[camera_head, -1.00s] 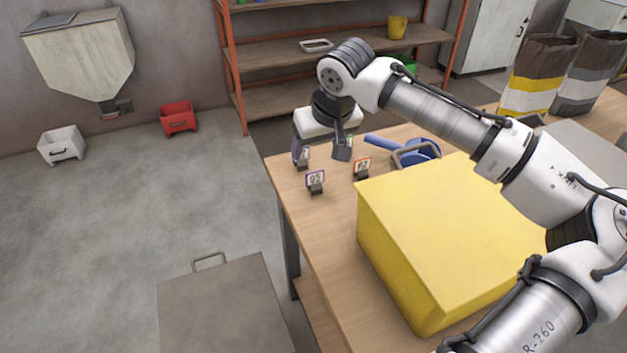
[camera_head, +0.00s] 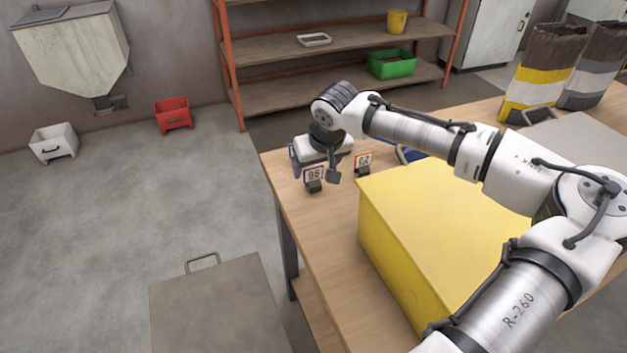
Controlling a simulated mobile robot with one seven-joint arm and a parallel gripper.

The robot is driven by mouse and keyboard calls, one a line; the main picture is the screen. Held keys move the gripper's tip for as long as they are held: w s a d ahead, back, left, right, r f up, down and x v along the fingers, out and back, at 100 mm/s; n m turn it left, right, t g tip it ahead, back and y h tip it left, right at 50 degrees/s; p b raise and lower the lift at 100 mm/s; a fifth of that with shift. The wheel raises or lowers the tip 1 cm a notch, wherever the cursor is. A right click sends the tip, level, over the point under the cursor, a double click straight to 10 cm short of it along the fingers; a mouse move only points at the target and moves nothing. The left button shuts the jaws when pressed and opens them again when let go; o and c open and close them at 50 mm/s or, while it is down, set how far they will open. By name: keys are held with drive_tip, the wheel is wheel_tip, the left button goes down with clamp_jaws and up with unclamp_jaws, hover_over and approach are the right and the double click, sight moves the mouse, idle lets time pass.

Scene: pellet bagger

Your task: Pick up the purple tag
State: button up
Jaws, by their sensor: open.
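The purple tag (camera_head: 314,174) is a small white card with a purple border and the number 95. It stands upright in a dark holder near the left edge of the wooden table. My gripper (camera_head: 317,171) is open, pointing down low over the table. In the picture its dark right finger hangs just right of the tag, and its white body is above and behind it. I cannot tell whether the gripper touches the tag. An orange-bordered tag (camera_head: 364,161) stands to the right. A blue-purple edge (camera_head: 293,155) shows left of my gripper, mostly hidden.
A large yellow box (camera_head: 430,220) fills the table (camera_head: 292,205) in front of my arm. A blue scoop (camera_head: 407,155) is partly hidden behind the arm. Shelves with a green bin (camera_head: 391,64) stand behind. A grey lidded box (camera_head: 215,300) is on the floor at lower left.

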sight(314, 168)
drive_tip(key=x, duration=0.4)
drive_tip(key=shift+w+a+f, duration=0.2)
drive_tip(key=c, duration=1.2)
